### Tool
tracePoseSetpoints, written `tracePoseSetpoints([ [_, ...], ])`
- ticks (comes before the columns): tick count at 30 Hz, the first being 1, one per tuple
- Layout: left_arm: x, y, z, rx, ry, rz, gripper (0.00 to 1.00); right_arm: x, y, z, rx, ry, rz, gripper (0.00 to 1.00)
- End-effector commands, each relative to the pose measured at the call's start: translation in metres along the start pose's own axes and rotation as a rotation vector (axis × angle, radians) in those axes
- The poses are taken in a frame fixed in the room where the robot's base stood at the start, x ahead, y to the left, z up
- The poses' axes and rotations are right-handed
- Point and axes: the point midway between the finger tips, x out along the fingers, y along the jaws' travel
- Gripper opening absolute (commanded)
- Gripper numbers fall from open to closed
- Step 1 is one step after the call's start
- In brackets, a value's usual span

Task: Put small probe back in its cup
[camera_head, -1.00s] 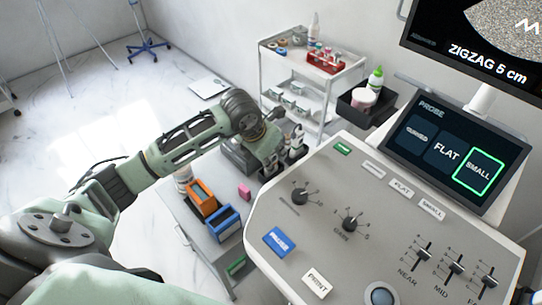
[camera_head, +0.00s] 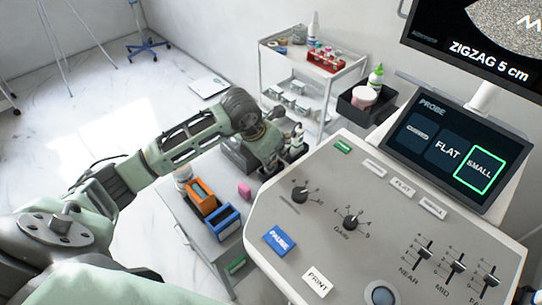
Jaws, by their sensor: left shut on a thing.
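My left gripper (camera_head: 272,160) is beyond the left edge of the console, low over the dark cup holder (camera_head: 266,174). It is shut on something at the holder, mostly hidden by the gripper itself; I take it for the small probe. A white probe with a dark part (camera_head: 298,136) stands upright just to the right of the gripper. I cannot tell whether the held probe is inside its cup. The console screen (camera_head: 462,150) shows SMALL outlined in green. My right gripper is not in view.
The grey console (camera_head: 330,235) fills the lower right. A white trolley (camera_head: 315,75) with a red tube rack (camera_head: 326,59) stands behind.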

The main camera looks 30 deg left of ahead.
Motion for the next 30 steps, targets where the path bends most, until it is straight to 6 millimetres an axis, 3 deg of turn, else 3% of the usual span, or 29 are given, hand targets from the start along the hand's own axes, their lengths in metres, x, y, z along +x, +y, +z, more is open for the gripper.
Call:
tracePoseSetpoints([
  [11,0.0006,0.0001,0.0001,0.000,-0.002,0.000,0.00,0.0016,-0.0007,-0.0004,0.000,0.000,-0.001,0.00],
  [12,0.0006,0.0001,0.0001,0.000,-0.002,0.000,0.19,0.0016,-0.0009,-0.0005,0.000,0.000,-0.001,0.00],
  [19,0.0008,0.0001,-0.0001,0.000,-0.001,0.000,0.39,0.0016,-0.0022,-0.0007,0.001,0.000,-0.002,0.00],
  [30,-0.0025,0.0003,-0.0003,0.000,0.000,0.001,0.40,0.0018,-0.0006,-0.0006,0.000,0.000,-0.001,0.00],
])
